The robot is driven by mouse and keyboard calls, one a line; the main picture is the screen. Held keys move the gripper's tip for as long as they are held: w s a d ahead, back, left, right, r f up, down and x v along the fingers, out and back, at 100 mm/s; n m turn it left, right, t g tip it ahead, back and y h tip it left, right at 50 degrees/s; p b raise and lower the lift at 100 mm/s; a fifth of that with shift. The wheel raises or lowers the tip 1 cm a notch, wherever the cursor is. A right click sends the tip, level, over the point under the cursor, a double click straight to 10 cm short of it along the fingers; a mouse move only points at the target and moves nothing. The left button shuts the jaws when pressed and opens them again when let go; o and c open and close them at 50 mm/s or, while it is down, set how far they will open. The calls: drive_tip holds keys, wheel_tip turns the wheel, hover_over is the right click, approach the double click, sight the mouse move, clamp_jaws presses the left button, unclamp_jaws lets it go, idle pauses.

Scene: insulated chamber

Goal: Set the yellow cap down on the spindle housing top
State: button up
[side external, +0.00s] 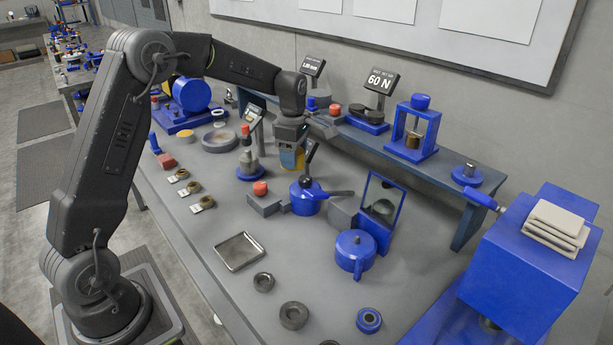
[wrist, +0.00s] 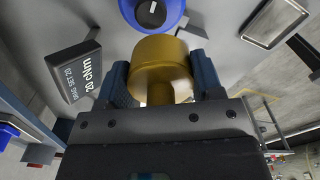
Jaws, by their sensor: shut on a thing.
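The yellow cap (wrist: 160,62) is a gold-coloured round piece between the two blue-grey fingers of my gripper (wrist: 163,85) in the wrist view. My gripper (side external: 293,158) is shut on it and holds it above the bench in the side external view, where the cap (side external: 288,160) shows only in part. A round blue housing (side external: 305,204) with a dark knob on top stands just below and slightly right of my gripper. It also shows in the wrist view (wrist: 135,10), beyond the cap and cut by the top edge. I cannot tell for sure that this is the spindle housing.
A small display reading 20 cNm (wrist: 80,78) stands close beside my gripper. A red-topped grey block (side external: 265,200) and a blue frame with a mirror-like panel (side external: 380,205) flank the blue housing.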

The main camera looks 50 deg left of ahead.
sight(307, 178)
drive_tip(key=shift+w+d+f, duration=0.5)
drive_tip(key=shift+d, duration=0.15)
drive_tip(key=shift+w+d+f, duration=0.45)
drive_tip(key=shift+w+d, duration=0.05)
drive_tip(key=shift+d, duration=0.1)
drive_tip(key=shift+f, duration=2)
drive_tip(key=shift+f, duration=0.2)
drive_tip(key=o, duration=0.9)
